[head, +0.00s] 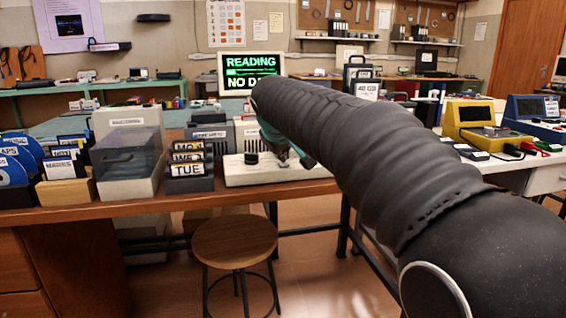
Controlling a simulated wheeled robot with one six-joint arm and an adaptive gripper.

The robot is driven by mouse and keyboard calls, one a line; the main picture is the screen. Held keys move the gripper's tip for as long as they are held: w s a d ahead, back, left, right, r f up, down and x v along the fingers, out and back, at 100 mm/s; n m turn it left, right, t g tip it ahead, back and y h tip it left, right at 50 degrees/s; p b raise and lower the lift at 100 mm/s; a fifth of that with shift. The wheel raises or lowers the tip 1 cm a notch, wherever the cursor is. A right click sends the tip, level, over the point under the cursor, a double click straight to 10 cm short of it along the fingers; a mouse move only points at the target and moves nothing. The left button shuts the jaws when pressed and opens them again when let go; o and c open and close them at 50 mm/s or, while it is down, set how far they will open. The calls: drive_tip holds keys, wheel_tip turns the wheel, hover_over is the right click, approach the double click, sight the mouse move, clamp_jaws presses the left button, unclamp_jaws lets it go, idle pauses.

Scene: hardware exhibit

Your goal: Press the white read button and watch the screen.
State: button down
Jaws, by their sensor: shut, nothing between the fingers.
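The screen (251,67) stands at the back of the bench. My gripper (291,160) is shut and empty, pointing down over the panel's middle. I cannot make out the white read button; my gripper and arm cover part of the panel. I cannot tell whether the fingertips touch it.
Left of the panel stand a black holder with day-labelled cards (188,186), a grey box with a clear lid (126,165), and a wooden card box (66,190). A wooden stool (235,243) stands before the bench. A yellow device (477,120) sits on the right table.

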drive_tip(key=shift+r+p, duration=0.75)
drive_tip(key=shift+r, duration=0.1)
wheel_tip(320, 180, up, 3)
drive_tip(key=shift+f+p, duration=0.2)
drive_tip(key=shift+p, duration=1)
drive_tip(key=shift+r+p, duration=0.45)
drive_tip(key=shift+r, duration=0.7)
